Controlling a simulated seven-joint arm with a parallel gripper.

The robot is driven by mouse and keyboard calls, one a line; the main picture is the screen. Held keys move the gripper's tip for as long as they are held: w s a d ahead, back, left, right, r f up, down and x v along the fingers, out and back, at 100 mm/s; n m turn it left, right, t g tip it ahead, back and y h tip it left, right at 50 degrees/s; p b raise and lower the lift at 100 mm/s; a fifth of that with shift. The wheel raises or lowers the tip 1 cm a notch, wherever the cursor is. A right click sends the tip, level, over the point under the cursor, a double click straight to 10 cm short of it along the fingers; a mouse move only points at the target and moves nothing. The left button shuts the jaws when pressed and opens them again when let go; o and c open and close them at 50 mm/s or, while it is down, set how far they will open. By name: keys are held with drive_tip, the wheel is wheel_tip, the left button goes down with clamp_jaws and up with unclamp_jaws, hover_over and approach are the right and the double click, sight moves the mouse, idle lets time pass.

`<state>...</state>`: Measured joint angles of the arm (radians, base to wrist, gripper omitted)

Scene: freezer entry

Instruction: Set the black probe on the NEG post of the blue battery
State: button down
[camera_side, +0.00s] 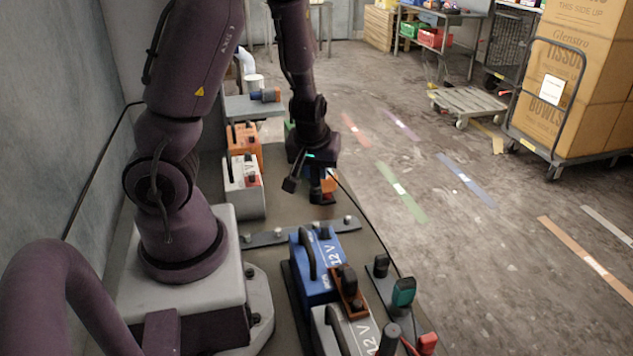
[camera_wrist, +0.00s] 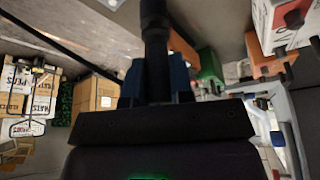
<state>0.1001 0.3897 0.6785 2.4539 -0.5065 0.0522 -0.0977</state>
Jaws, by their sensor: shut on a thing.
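The blue battery (camera_side: 316,280) with a black handle and a "12 V" label stands on the bench in the middle of the side view. A dark post (camera_side: 322,230) shows at its far end. The NEG marking cannot be read. My gripper (camera_side: 322,190) is beyond the battery, pointing down, well apart from it. In the wrist view, my gripper's blue fingers (camera_wrist: 157,85) are shut on the black probe (camera_wrist: 154,45). A black cable trails away from my gripper. The probe's tip cannot be made out clearly in the side view.
A grey 12 V battery (camera_side: 338,328) stands in front of the blue one, with a brown-orange block (camera_side: 350,303) between. A teal probe (camera_side: 403,292) is to the right. A grey strip (camera_side: 290,233) lies beyond. Orange (camera_side: 242,148) and white (camera_side: 243,188) batteries stand behind left.

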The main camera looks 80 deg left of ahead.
drive_tip(key=shift+r, duration=2.95)
drive_tip(key=s+d+r+n+g+h, duration=0.1)
drive_tip(key=d+n+g, duration=0.5)
drive_tip(key=d+n, duration=0.6)
drive_tip(key=s+n+h, duration=0.1)
drive_tip(key=n, duration=0.5)
drive_tip(key=shift+s+r, duration=0.2)
drive_tip(key=shift+r, duration=0.15)
drive_tip(key=shift+a, duration=0.1)
drive_tip(key=shift+f, duration=2.05)
